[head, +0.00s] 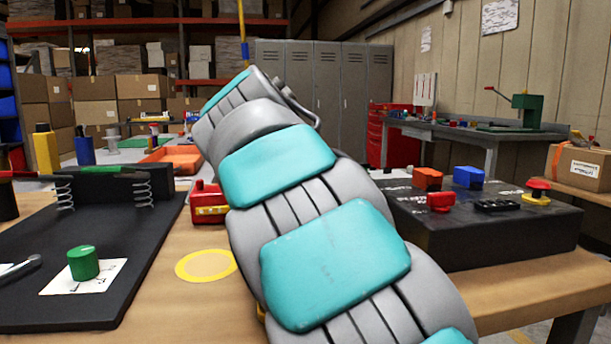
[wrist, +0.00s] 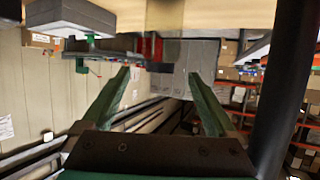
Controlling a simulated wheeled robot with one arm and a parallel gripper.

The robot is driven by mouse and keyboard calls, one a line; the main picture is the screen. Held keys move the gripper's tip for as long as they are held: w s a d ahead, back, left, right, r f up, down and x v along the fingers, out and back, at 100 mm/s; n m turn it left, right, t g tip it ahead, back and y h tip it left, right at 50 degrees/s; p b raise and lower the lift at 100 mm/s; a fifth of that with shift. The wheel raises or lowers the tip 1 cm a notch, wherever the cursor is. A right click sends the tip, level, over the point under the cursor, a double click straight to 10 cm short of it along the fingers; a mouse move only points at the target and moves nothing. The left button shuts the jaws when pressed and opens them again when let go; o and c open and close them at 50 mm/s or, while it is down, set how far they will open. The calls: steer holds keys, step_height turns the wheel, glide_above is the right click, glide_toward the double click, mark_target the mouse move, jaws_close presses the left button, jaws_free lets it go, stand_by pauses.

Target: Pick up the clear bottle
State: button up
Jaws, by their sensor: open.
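I cannot make out the clear bottle for sure in either view. In the wrist view, which looks upside down, a pale yellowish see-through shape (wrist: 165,18) shows at the top edge, beyond the fingers; I cannot tell whether it is the bottle. My gripper (wrist: 158,76) has its two green fingers spread apart with nothing between them. In the head view my grey and teal arm fills the middle, hides part of the table and covers the gripper. A yellow ring (head: 207,265) lies on the wooden table (head: 185,315), left of my arm.
A black board (head: 135,300) with springs and a green knob (head: 83,262) lies on the left. A red box (head: 209,203) stands behind the ring. A black control box (head: 500,235) with colored buttons stands right of my arm. Lockers (head: 340,80) and shelves stand behind.

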steer(key=x, duration=0.5)
steer(key=shift+s, duration=0.1)
steer(key=c, duration=1.4)
